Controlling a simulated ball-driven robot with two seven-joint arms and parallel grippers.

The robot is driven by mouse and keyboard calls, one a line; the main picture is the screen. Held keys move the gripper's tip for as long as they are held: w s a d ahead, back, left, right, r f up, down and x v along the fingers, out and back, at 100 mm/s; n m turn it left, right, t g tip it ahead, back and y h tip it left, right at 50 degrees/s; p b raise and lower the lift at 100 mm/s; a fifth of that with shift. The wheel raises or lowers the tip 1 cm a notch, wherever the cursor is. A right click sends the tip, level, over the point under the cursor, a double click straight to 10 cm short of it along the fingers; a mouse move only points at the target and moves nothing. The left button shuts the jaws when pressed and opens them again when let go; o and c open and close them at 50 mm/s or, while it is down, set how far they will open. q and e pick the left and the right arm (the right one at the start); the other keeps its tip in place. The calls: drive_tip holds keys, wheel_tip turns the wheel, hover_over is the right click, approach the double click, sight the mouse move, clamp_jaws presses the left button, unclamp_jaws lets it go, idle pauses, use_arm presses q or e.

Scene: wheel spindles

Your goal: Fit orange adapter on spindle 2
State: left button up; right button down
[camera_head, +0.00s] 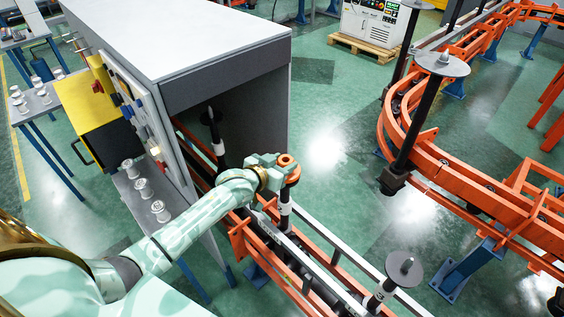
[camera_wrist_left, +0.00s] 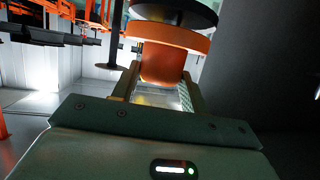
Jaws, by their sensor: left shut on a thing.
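The orange adapter (camera_head: 289,162) is a flanged ring with a hole on top; it also shows in the left wrist view (camera_wrist_left: 165,62). My left gripper (camera_head: 277,171) is shut on the adapter's narrower body; its fingers show in the left wrist view (camera_wrist_left: 157,88). The adapter is at the top of a dark spindle (camera_head: 285,210) on the near rail. In the left wrist view a black disc (camera_wrist_left: 172,11) lies right against the adapter's wide flange; I cannot tell whether they touch. No spindle number is readable. My right gripper is not in view.
A grey cabinet (camera_head: 185,50) stands close left of the gripper, with another spindle (camera_head: 212,122) in its opening. A further spindle (camera_head: 402,269) stands nearer on the rail. A curved orange conveyor (camera_head: 425,150) with spindles is at right. Grey parts (camera_head: 143,188) sit on a side shelf.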

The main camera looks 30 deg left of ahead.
use_arm(q)
drive_tip(key=shift+f, duration=0.45)
idle(0.3)
drive_tip(key=o, duration=1.1)
drive_tip(key=p+v, duration=0.1)
drive_tip(key=v, duration=1.5)
drive_tip(key=shift+s, duration=0.15)
